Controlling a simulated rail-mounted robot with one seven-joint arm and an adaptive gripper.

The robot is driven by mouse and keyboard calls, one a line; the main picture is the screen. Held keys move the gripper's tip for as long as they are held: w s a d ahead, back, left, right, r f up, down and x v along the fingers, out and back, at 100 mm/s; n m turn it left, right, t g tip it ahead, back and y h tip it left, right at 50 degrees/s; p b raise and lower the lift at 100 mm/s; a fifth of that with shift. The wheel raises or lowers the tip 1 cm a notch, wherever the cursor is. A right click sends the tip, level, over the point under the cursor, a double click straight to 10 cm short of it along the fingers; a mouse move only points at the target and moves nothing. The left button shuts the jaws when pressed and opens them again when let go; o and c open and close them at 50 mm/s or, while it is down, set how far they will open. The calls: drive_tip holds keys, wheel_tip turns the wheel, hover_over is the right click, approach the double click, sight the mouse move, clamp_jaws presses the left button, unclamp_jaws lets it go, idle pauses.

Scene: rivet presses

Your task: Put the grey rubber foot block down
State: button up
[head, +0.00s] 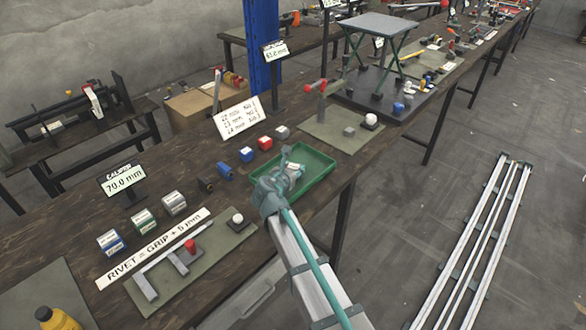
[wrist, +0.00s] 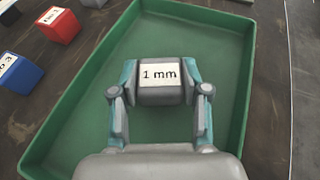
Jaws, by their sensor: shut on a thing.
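My gripper (wrist: 160,84) is shut on a grey block (wrist: 160,97) with a white "1 mm" label on top. One finger presses each side of the block. The gripper and block are over the green tray (wrist: 92,84), inside its rim as seen in the wrist view. Whether the block touches the tray floor I cannot tell. In the head view my gripper (head: 290,172) reaches over the green tray (head: 318,160) at the table's front edge, and its fingers mostly hide the block.
A red block (head: 265,142), a blue block (head: 246,154) and another grey block (head: 282,131) stand behind the tray. A mat (head: 345,133) with a small press lies beyond it. Labelled blocks and a white rule sign (head: 153,249) are to the left. The tray floor around the held block is bare.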

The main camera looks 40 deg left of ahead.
drive_tip(key=shift+f, duration=0.35)
drive_tip(key=shift+s+d+f, duration=0.1)
drive_tip(key=shift+d+f, duration=0.05)
drive_tip(key=shift+f, duration=0.05)
drive_tip(key=o, duration=1.1)
drive_tip(key=shift+s+d+f, duration=0.1)
drive_tip(key=shift+d+f, duration=0.05)
drive_tip(key=shift+f, duration=0.05)
drive_tip(key=shift+r, duration=0.35)
drive_tip(key=shift+s+r, duration=0.15)
drive_tip(key=shift+r, duration=0.05)
drive_tip(key=v, duration=0.7)
drive_tip(key=b+v, duration=0.1)
drive_tip(key=v, duration=0.3)
drive_tip(key=shift+s+a+r, duration=0.15)
drive_tip(key=shift+a+r, duration=0.05)
drive_tip(key=shift+r, duration=0.3)
